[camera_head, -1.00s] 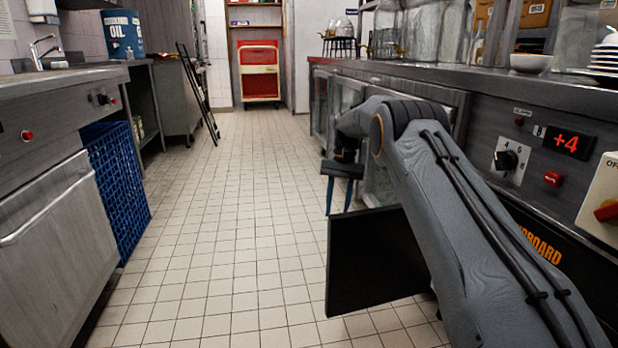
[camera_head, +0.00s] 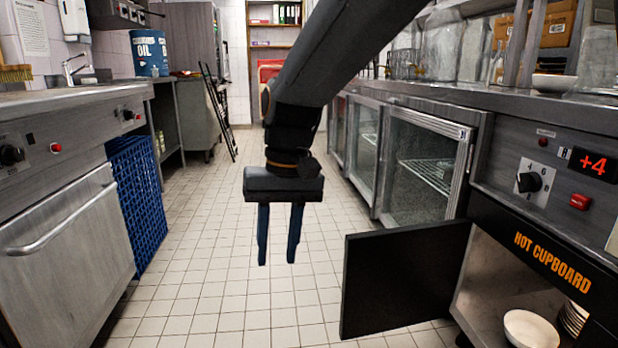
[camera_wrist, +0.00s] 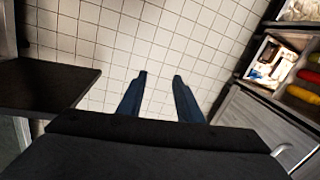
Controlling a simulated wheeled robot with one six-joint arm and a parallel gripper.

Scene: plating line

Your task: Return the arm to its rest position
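My gripper (camera_head: 277,250) hangs pointing down over the tiled aisle in the head view, in front of my raised arm. Its two blue fingers are apart with nothing between them. In the wrist view the gripper (camera_wrist: 158,76) also shows open, with only floor tiles beyond it. The open black door (camera_head: 400,280) of the hot cupboard (camera_head: 552,262) stands to the right of the gripper, apart from it. The door also shows at the left of the wrist view (camera_wrist: 45,85).
A white bowl (camera_head: 530,329) and stacked dishes (camera_head: 573,318) sit inside the hot cupboard. Glass-door fridges (camera_head: 422,168) line the right side. A blue crate (camera_head: 138,200) and a steel cabinet (camera_head: 65,255) stand at left. The aisle floor (camera_head: 215,215) is clear.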

